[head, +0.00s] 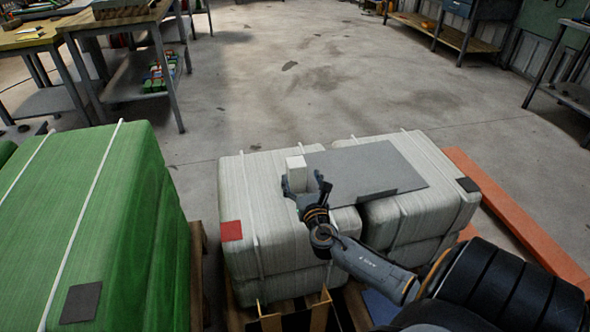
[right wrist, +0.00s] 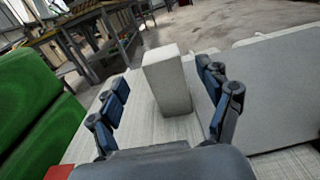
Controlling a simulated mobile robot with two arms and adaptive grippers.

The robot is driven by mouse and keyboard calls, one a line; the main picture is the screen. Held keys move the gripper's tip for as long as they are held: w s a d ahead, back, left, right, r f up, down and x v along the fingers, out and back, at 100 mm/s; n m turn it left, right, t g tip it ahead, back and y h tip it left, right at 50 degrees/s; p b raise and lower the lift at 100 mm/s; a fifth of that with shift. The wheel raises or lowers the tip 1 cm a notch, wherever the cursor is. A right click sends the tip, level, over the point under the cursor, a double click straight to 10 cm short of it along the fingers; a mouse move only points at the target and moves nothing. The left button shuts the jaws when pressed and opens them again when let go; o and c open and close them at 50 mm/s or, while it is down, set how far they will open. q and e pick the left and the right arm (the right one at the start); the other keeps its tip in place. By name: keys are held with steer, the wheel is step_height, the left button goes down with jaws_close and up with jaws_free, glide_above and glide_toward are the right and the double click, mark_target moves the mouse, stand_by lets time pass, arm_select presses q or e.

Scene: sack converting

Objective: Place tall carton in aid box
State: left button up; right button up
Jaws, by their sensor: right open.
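The tall carton (head: 296,166) is a plain white upright block on the white wrapped bales, at the left edge of a grey board. In the right wrist view the tall carton (right wrist: 168,80) stands upright between the two fingers. My right gripper (head: 305,187) is open, with one finger on either side of the carton; gaps show between fingers and carton in the wrist view. An open container with tan edges (head: 270,322) shows at the bottom of the head view, partly cut off; I cannot tell if it is the aid box. My left gripper is out of view.
The grey board (head: 370,168) lies flat across the white bales (head: 265,205). Green bales (head: 95,220) stand at the left. An orange beam (head: 515,215) lies at the right. Workbenches (head: 60,40) stand at the back left; the concrete floor between is open.

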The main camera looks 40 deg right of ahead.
mark_target(298, 169)
steer(key=x, duration=0.2)
steer(key=shift+w+d, duration=0.1)
steer(key=shift+w, duration=0.15)
steer(key=x, duration=0.1)
steer(key=b+x, duration=0.1)
steer(key=x, duration=0.1)
steer(key=shift+w+d+f, duration=0.25)
steer(key=shift+w+d, duration=0.05)
steer(key=shift+w+d+b, duration=0.3)
steer(key=shift+w+b, duration=0.05)
steer(key=shift+w, duration=0.2)
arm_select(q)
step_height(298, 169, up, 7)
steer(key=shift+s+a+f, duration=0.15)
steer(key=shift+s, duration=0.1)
arm_select(e)
steer(key=shift+r, duration=0.1)
steer(key=shift+c, duration=0.5)
steer(key=c, duration=1.2)
steer(key=shift+c, duration=0.2)
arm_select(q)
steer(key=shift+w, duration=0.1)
arm_select(e)
steer(key=shift+r, duration=0.1)
